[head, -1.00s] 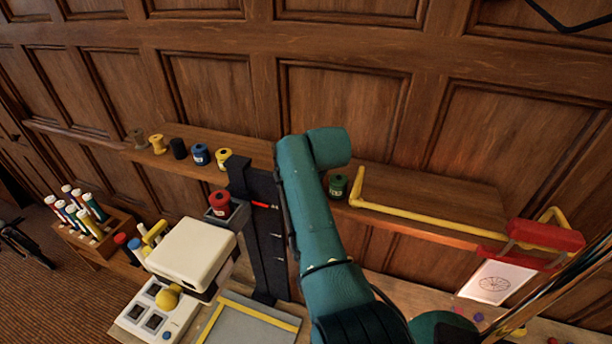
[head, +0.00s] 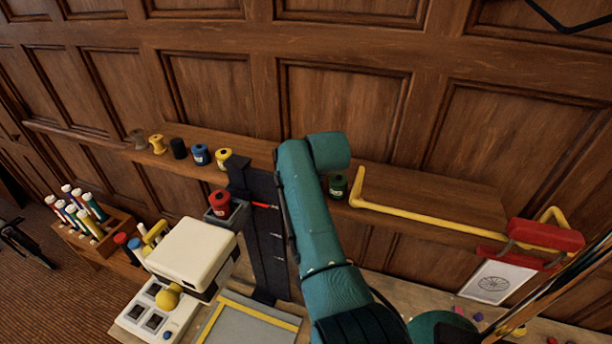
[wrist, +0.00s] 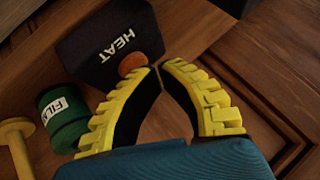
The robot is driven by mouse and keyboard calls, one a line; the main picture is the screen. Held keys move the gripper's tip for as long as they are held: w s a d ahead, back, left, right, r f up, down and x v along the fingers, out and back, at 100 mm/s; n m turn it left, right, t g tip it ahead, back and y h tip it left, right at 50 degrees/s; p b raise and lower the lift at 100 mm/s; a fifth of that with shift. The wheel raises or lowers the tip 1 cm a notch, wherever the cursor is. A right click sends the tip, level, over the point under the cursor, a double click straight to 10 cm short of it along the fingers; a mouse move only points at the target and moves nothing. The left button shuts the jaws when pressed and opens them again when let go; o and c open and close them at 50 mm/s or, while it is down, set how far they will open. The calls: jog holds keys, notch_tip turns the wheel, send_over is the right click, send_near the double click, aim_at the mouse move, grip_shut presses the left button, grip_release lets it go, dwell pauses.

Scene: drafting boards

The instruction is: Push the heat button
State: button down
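In the wrist view a dark box (wrist: 100,38) carries the white word HEAT. A round orange button (wrist: 133,64) sits at its lower edge, below the lettering. My gripper (wrist: 158,67) has yellow ribbed fingers with black inner pads. The fingers arch together, their tips almost meeting, with nothing between them. The tips lie just right of the button in this view; I cannot tell whether they touch it. In the head view my teal arm hides the gripper, and I cannot make out the heat box or button there.
The head view shows a wall shelf (head: 440,196) with a yellow rail (head: 440,231), a red-topped piece (head: 545,235), and a white machine (head: 192,250).

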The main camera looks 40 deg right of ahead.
jog(key=shift+r, duration=0.8)
jog(key=shift+r, duration=2.5)
jog(key=shift+a, duration=0.1)
jog(key=w+a+r+n+t, duration=0.1)
jog(key=a+r+n+t, duration=0.3)
jog(key=a, duration=0.5)
jog(key=a+r+n+t, duration=0.3)
jog(key=a+r, duration=0.1)
jog(key=a, duration=0.5)
jog(key=s+a+r+n+t+y, duration=0.1)
jog(key=s+a+r+n+t, duration=0.1)
jog(key=s, duration=0.5)
jog(key=s+a+r+n+t+y, duration=0.1)
jog(key=s+a+r+n+t, duration=0.1)
jog(key=s+a+r, duration=0.2)
jog(key=s+a+r+n+t+y, duration=0.1)
jog(key=s+a+r+n+t, duration=0.1)
jog(key=s+a, duration=0.6)
jog(key=s+r+t, duration=0.1)
jog(key=s, duration=0.3)
jog(key=shift+a+n, duration=0.25)
jog(key=shift+n, duration=0.15)
